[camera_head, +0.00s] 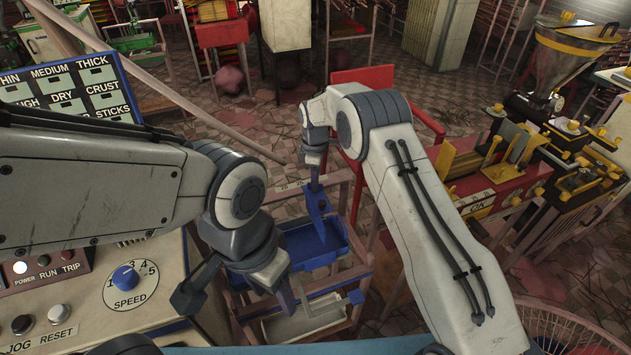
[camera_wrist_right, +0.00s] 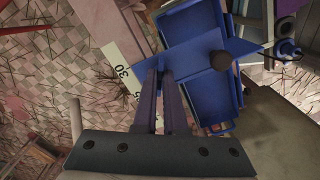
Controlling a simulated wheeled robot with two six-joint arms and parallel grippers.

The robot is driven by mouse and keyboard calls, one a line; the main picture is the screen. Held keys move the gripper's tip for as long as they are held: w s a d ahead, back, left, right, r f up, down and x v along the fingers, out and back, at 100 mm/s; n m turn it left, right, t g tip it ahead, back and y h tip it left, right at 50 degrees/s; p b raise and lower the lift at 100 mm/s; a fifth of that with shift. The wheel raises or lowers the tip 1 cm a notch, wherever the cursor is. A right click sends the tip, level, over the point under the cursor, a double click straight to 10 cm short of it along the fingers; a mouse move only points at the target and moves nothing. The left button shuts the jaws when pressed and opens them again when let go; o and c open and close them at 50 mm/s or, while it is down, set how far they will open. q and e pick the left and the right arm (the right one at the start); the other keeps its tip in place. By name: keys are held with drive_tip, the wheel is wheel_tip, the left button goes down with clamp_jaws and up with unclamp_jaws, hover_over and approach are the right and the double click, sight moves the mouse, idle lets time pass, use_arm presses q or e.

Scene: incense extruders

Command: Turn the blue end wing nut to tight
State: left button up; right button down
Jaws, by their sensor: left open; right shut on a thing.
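The blue wing nut (camera_wrist_right: 205,52) shows in the right wrist view as a flat blue piece with pointed wings. A dark round knob (camera_wrist_right: 220,60) is at its middle. My right gripper (camera_wrist_right: 168,75) is shut with its fingertips at the left wing. In the head view the blue piece (camera_head: 318,212) hangs below my right gripper (camera_head: 316,183), in front of a blue tray. My fingers hide part of the wing, and I cannot tell how tight the nut is. My left gripper (camera_head: 292,293) is open and empty, lower and to the left, over the frame.
The blue tray (camera_head: 338,253) sits in a reddish frame (camera_head: 362,185), with a pale tray (camera_head: 300,322) below. A control panel (camera_head: 90,300) with a blue speed knob (camera_head: 126,277) is at the left. A red extruder (camera_head: 490,190) stands at the right. A wicker basket (camera_head: 550,335) is at lower right.

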drive_tip(key=shift+m, duration=0.3)
drive_tip(key=m, duration=0.2)
drive_tip(key=shift+m+b, duration=0.3)
drive_tip(key=shift+b, duration=0.05)
drive_tip(key=m, duration=0.3)
drive_tip(key=shift+m, duration=0.3)
drive_tip(key=m, duration=0.3)
drive_tip(key=shift+m+b, duration=0.3)
drive_tip(key=shift+b, duration=0.05)
drive_tip(key=m, duration=0.4)
drive_tip(key=shift+r+m, duration=0.1)
drive_tip(key=shift+m, duration=0.2)
drive_tip(key=m, duration=1.3)
drive_tip(key=shift+w, duration=0.1)
